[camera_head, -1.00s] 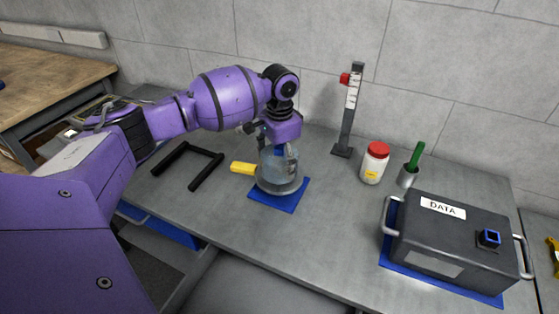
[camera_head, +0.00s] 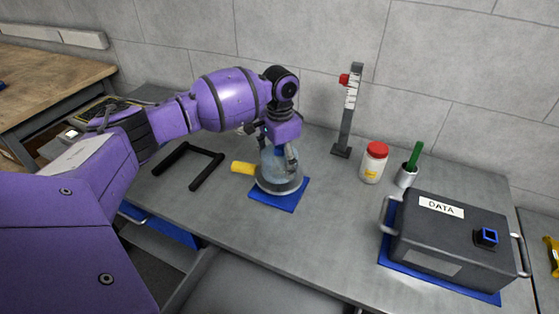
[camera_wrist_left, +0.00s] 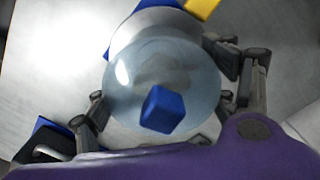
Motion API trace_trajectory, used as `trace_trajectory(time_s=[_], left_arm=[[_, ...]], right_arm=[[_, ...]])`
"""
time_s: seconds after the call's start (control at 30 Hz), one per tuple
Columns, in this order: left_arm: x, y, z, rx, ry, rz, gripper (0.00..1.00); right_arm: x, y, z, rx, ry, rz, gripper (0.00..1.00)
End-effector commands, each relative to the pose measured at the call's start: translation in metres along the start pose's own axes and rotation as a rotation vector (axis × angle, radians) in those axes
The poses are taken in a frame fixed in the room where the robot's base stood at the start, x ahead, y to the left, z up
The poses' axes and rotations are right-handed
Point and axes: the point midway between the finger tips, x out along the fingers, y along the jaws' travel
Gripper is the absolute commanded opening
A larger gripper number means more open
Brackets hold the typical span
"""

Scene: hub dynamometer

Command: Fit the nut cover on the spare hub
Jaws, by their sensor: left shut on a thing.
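The nut cover (camera_head: 268,171) is a clear, bluish dome with a blue cube-shaped knob (camera_wrist_left: 162,110) on top. It stands at the spare hub's place, over a round grey base that I take for the spare hub (camera_head: 279,189), on a blue mat (camera_head: 283,202). In the left wrist view the dome (camera_wrist_left: 128,78) fills the middle. My left gripper (camera_head: 281,160) points down over the cover and is shut on it, with fingers on either side. I cannot tell whether the cover is fully seated. My right gripper is not in view.
A yellow piece (camera_head: 243,168) lies left of the hub, and a black frame (camera_head: 190,165) farther left. A height gauge (camera_head: 348,115), a red-lidded jar (camera_head: 374,162), a cup (camera_head: 406,176) and a DATA box (camera_head: 450,240) stand to the right. The front middle table is clear.

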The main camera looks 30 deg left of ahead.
Motion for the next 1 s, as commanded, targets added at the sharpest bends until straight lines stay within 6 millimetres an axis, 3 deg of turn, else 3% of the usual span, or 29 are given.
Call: trace_trajectory(time_s=[0.73,0.77,0.8,1.0], left_arm=[[0.013,0.0,-0.001,0.0,0.001,0.0,0.51],[0.013,0.0,-0.001,0.0,0.001,0.0,0.79],[0.012,0.0,-0.001,0.0,0.001,0.0,0.85],[0.012,0.0,0.0,0.0,0.001,0.0,0.86]], right_arm=[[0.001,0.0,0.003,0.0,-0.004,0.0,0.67],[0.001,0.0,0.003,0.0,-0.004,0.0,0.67],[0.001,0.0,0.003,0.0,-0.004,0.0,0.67],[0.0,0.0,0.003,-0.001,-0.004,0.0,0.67]])
